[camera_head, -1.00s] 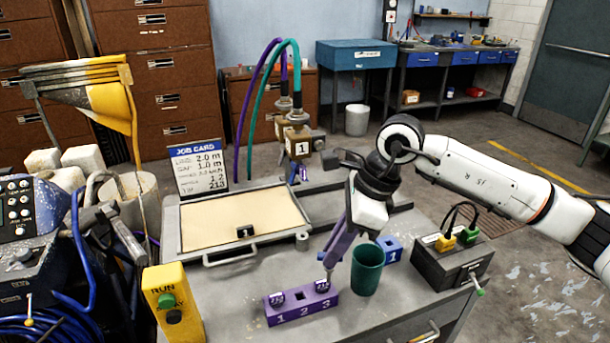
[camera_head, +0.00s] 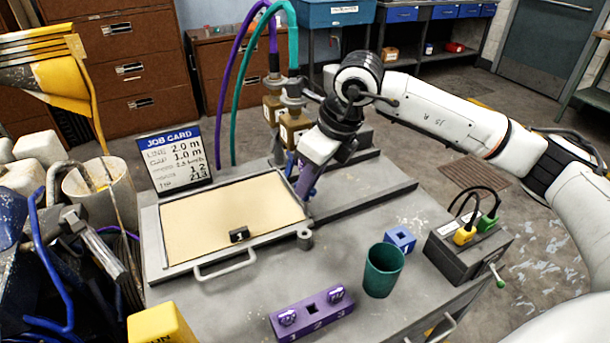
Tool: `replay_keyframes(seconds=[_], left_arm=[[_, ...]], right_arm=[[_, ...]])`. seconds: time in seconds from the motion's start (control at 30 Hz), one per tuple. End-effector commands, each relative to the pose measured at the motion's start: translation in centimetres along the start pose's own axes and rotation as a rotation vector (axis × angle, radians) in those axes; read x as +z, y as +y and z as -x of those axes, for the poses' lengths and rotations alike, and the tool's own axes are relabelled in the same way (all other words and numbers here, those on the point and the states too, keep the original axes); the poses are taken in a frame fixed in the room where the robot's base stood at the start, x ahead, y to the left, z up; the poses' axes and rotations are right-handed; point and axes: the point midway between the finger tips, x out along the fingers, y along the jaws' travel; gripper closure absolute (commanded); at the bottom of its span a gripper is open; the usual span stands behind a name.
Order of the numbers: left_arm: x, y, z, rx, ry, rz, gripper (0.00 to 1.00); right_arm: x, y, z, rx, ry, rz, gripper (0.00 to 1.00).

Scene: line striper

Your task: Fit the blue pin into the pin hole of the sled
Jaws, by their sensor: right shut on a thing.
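My right gripper (camera_head: 305,184) reaches behind the cream-topped tray, next to the brass-coloured fittings (camera_head: 292,128) that I take for the sled. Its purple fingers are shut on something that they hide. A small blue part (camera_head: 290,164) shows just left of the fingers, under the fittings; I cannot tell whether it is the blue pin. The pin hole cannot be made out. A blue block (camera_head: 400,238) marked 1 stands on the bench with an empty-looking hole. A purple block (camera_head: 312,313) has knobs at holes 1 and 3; hole 2 looks empty. My left gripper is out of view.
A teal cup (camera_head: 383,270) stands beside the blue block, left of a dark box (camera_head: 468,248) with plugged cables. The framed tray (camera_head: 225,262) and the job card (camera_head: 175,158) take the bench's left side. Purple and teal hoses rise from the fittings.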

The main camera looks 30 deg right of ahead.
Motion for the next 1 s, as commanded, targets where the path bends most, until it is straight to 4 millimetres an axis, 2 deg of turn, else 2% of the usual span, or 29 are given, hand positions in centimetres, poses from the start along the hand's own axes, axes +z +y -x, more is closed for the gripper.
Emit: replay_keyframes(seconds=[0.5,1.0], left_arm=[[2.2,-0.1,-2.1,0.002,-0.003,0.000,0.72],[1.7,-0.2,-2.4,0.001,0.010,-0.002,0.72]], right_arm=[[-1.6,0.0,-4.4,0.001,0.001,0.001,1.00],[-1.8,0.0,-4.9,0.000,0.000,0.001,1.00]])
